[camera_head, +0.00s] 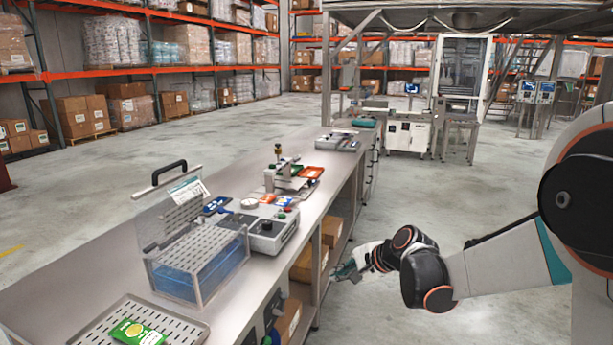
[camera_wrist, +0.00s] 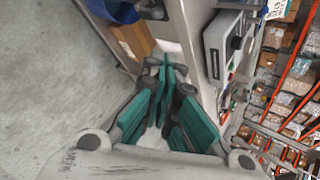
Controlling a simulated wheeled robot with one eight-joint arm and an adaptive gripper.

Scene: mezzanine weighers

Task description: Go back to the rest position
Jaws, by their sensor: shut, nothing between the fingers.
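My gripper (camera_head: 347,270) is at the end of my bent arm, low beside the front side of the long workbench (camera_head: 330,200), in front of its lower shelf. In the wrist view my gripper (camera_wrist: 166,88) shows its teal finger pads close together with nothing held between them. Its tips point along the bench side. From these views I cannot tell how wide the gap to the bench is.
On the bench are a perforated tray (camera_head: 95,325) with a green packet (camera_head: 137,333), a clear lidded box (camera_head: 197,262) with a raised handle, and a grey control unit (camera_head: 262,232). Cardboard boxes (camera_head: 303,263) sit on the lower shelf. The floor to the right is open.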

